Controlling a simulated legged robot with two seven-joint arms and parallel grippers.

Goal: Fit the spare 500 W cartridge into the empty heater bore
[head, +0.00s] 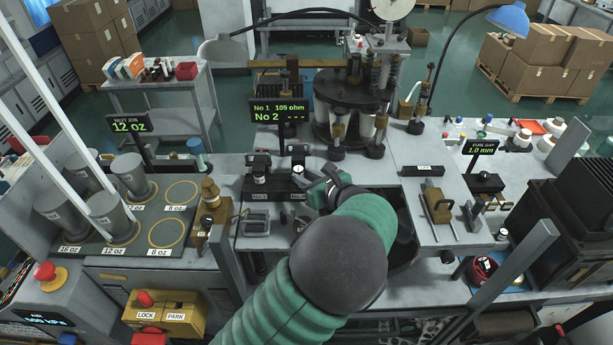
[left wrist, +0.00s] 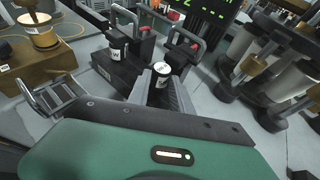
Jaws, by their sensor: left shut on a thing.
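A dark heater block (head: 277,184) sits left of centre on the bench, and it also shows in the left wrist view (left wrist: 112,72). A small cartridge with a white band (head: 259,178) stands upright in its left part. My left gripper (head: 305,182) is at the block's right part. In the left wrist view, its fingers (left wrist: 163,88) are shut on a small white-topped cartridge (left wrist: 162,68). Whether this cartridge's lower end is above or inside a bore is hidden by the fingers. My right gripper is not in view.
A display (head: 279,112) behind the block reads "No 1 105 ohm" and "No 2" with dashes. A dark rotary turret (head: 350,105) stands close behind. A brass fixture (head: 211,200) is to the left.

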